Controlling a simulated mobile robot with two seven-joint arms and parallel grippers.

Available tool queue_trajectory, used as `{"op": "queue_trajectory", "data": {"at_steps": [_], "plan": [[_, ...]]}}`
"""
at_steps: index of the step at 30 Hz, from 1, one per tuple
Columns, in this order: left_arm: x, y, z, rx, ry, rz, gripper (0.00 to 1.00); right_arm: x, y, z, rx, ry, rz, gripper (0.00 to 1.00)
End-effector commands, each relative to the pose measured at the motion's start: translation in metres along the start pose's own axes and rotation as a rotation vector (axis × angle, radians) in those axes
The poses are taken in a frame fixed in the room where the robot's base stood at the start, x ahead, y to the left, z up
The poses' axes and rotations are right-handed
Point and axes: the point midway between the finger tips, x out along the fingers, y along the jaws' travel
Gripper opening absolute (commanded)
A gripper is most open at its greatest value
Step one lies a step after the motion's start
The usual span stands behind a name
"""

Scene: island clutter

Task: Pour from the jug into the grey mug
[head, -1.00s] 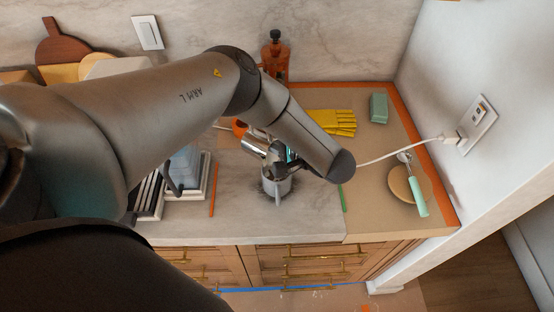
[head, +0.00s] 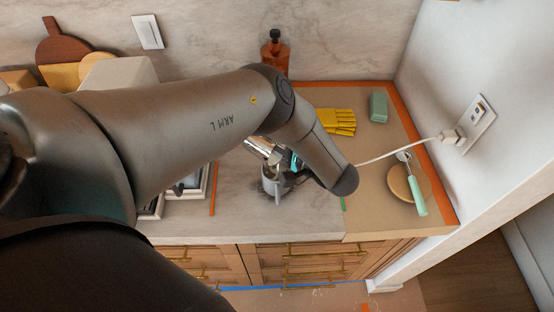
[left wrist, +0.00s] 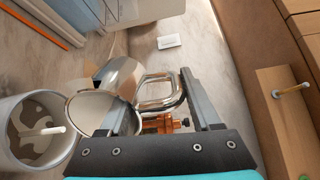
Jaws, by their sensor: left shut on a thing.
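The jug (head: 262,147) is shiny metal and is held tilted just above the grey mug. In the left wrist view the jug (left wrist: 117,78) has its open mouth turned toward the mug. My left gripper (head: 286,174) is shut on the jug's handle, which lies between the fingers (left wrist: 160,100) in the wrist view. The grey mug (head: 271,190) stands upright on the counter below the jug. In the wrist view the mug (left wrist: 18,155) has dark and pale patches inside. A pale streak runs between mug and jug lip; I cannot tell if it is liquid. My right gripper is not in view.
A bottle (head: 275,58), yellow gloves (head: 335,121), a green block (head: 378,107) and a mint-handled tool (head: 415,190) on a round board stand at the back and right. A white cord (head: 398,150) crosses to the wall socket. The counter's front edge is close to the mug.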

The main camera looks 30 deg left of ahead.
Motion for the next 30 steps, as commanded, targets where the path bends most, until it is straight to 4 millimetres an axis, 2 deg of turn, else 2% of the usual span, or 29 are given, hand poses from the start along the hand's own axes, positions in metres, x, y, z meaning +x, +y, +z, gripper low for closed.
{"op": "queue_trajectory", "data": {"at_steps": [11, 24, 30], "plan": [[0.0, 0.0, 0.0, 0.0, -0.001, -0.002, 0.0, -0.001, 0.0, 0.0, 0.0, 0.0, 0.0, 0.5], [-0.011, -0.005, 0.0, -0.003, -0.015, -0.116, 0.0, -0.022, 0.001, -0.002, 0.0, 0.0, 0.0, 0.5], [-0.012, -0.005, 0.001, -0.002, -0.018, -0.138, 0.0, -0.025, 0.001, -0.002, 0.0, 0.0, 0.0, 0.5]]}}
